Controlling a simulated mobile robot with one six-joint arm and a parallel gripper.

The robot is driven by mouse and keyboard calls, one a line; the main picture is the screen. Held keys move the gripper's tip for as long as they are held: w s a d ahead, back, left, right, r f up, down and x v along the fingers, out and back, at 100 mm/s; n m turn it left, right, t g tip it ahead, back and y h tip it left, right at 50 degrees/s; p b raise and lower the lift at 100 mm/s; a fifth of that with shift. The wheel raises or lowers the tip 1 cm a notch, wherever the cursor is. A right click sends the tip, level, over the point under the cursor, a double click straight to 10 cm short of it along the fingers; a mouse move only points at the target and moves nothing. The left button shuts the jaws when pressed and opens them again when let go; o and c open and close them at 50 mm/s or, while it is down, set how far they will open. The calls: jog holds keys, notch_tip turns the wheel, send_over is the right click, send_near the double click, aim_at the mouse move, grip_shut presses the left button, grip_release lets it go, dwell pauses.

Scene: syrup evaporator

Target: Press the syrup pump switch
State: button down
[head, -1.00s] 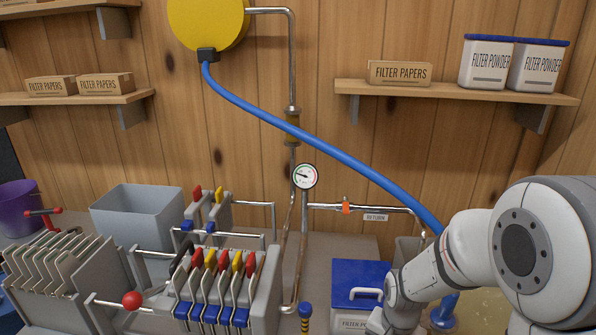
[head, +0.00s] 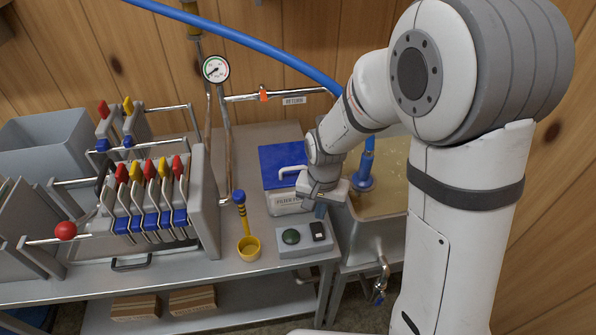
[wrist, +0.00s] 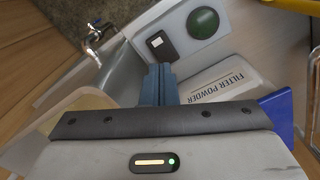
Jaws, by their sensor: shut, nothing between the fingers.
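A grey control box (head: 304,249) sits at the table's front right edge. It carries a round green button (head: 291,236) and a black rocker switch (head: 318,230) with a pale patch. No label shows which is the syrup pump switch. In the wrist view the black switch (wrist: 161,46) lies just beyond my fingertips, with the green button (wrist: 204,22) to its right. My gripper (head: 321,211) is shut and empty, fingers pointing down just behind the black switch. The blue-grey fingers (wrist: 158,72) look apart from the switch, but the exact gap is unclear.
A blue-lidded filter powder tub (head: 281,162) stands right behind the box, close to my wrist. A yellow scoop (head: 249,246) with a blue-tipped handle is left of the box. The filter press (head: 205,200) is further left. A basin with a tap (head: 381,283) is at right.

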aim_at(315, 224)
notch_tip(315, 224, up, 7)
jog(key=w+a+n+b, duration=0.1)
jog(key=w+n+b, duration=0.1)
jog(key=n+b, duration=0.2)
jog(key=shift+w+n, duration=0.3)
jog(key=shift+n, duration=0.5)
jog(key=shift+f, duration=0.1)
notch_tip(315, 224, down, 14)
jog(key=shift+f, duration=0.1)
